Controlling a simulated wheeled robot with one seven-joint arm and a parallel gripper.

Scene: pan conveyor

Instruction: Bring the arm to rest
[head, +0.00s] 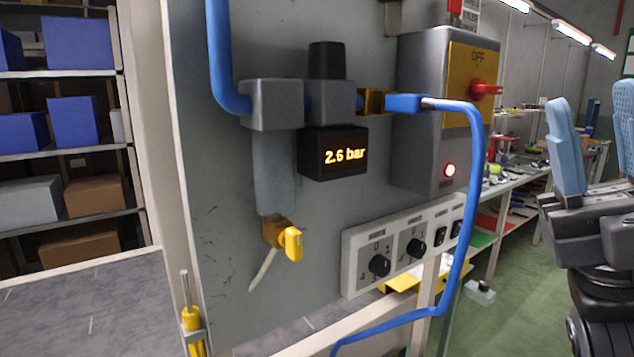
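My gripper (594,92) is at the right edge of the head view, pointing up. Its two light blue fingers stand apart with a clear gap and nothing between them, so it is open and empty. The right finger is cut off by the picture edge. Below the fingers are its grey body and black wrist; the rest of my arm is out of view. The gripper appears clear of the grey panel (225,215) to its left.
The panel carries a pressure display (336,155) reading 2.6 bar, a yellow valve handle (292,243), a red rotary switch (485,90) and a knob strip (398,246). A blue hose (473,190) loops out in front. Shelves stand left, a workbench behind.

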